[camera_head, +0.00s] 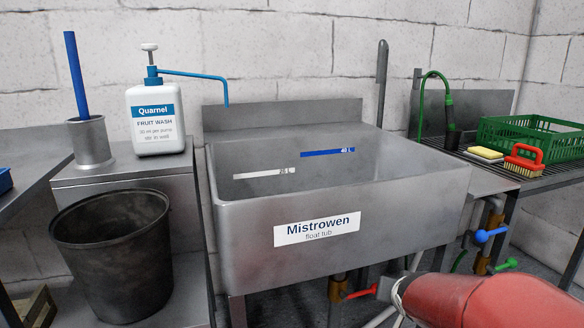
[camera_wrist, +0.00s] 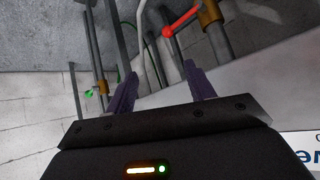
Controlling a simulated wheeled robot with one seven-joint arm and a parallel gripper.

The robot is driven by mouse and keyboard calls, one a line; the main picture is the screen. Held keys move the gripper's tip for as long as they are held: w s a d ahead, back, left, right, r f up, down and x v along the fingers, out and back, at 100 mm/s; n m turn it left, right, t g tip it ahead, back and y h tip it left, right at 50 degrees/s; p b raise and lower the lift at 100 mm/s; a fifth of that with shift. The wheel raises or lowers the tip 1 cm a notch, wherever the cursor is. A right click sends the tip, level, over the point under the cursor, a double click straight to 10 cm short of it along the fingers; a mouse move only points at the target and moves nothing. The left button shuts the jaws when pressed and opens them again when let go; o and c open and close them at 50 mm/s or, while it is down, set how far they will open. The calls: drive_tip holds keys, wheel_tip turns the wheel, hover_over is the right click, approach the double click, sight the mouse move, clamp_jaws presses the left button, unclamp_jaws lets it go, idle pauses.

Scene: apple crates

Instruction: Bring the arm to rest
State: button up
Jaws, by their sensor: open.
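My gripper (camera_wrist: 161,84) shows in the wrist view. Its two dark purple fingers are spread apart with nothing between them. It is close to the front of the steel float tub (camera_head: 235,240), whose white name label (camera_wrist: 303,145) shows at the lower right of the wrist view. A red-handled valve (camera_wrist: 182,20) on a pipe lies beyond the right finger. In the head view, the gripper's fingers cannot be made out; a red rounded part at the lower right hides that area.
The tub is flanked by a dark bucket (camera_head: 120,255) and a fruit wash pump bottle (camera_head: 156,115) at left. Blue-handled (camera_head: 490,234) and green-handled (camera_head: 507,264) valves stick out below.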

drive_tip(key=s+a+r+n+g+y+p, duration=0.1)
drive_tip(key=s+a+r+n, duration=0.1)
drive_tip(key=s, duration=0.8)
drive_tip(key=s+a+r+n+g+y+p, duration=0.1)
drive_tip(key=s+a+r, duration=0.4)
drive_tip(key=s, duration=0.6)
drive_tip(key=shift+s+a+n+g, duration=0.2)
drive_tip(key=shift+s+n+g, duration=0.1)
drive_tip(key=shift+n+g, duration=0.4)
drive_tip(key=shift+r, duration=0.1)
